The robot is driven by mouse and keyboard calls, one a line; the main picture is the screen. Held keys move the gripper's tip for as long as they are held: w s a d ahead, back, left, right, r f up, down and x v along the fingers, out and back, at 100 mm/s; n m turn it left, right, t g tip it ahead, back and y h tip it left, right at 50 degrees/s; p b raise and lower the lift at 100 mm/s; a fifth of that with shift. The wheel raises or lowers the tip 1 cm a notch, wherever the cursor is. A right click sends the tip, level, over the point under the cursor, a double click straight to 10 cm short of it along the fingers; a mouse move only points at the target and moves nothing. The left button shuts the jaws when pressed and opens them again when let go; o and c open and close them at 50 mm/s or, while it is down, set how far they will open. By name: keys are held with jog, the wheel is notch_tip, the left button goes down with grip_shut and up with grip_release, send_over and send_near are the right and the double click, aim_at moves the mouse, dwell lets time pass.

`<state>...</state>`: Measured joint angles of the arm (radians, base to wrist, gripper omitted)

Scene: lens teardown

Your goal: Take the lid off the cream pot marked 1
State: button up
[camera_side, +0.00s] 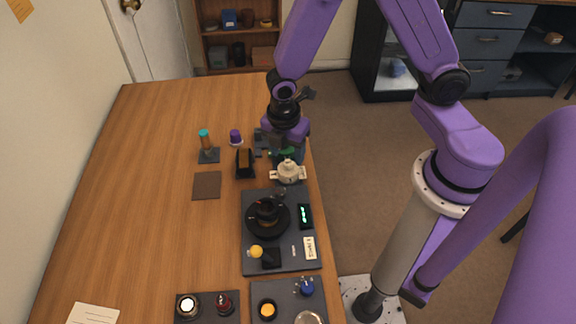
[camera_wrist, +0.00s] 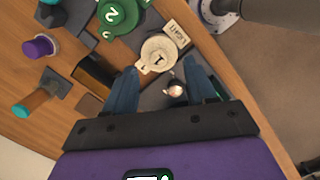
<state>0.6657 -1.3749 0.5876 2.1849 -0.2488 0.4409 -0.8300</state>
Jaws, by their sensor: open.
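The cream pot (camera_side: 288,173) stands near the right edge of the table, with a small handle on each side. In the wrist view the cream pot (camera_wrist: 158,55) shows from above, its round top marked 1; the seam between lid and pot is not clear. My gripper (camera_side: 288,157) hangs just above and behind the pot in the side view. In the wrist view my gripper (camera_wrist: 160,70) is open, its two blue fingers apart on either side below the pot, with nothing between them. No contact with the lid shows.
A green pot (camera_wrist: 118,14) marked 2 is beside the cream one, mostly hidden in the side view. A dark stand (camera_side: 245,163) is to the left. A dark board (camera_side: 250,194) with a round black device lies in front. The left table is mostly clear.

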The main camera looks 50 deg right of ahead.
aim_at(288, 162)
jog(key=shift+w+d+f, duration=0.1)
jog(key=shift+d+f, duration=0.1)
jog(key=shift+f, duration=1.65)
grip_shut()
jog(key=shift+r, duration=0.1)
jog(key=shift+r, duration=0.8)
jog(key=s+d+r, duration=0.3)
jog(key=s+r, duration=0.8)
jog(key=s, duration=0.2)
jog(key=shift+s+d+r, duration=0.15)
jog(key=shift+s+d, duration=0.1)
jog(key=shift+s, duration=0.05)
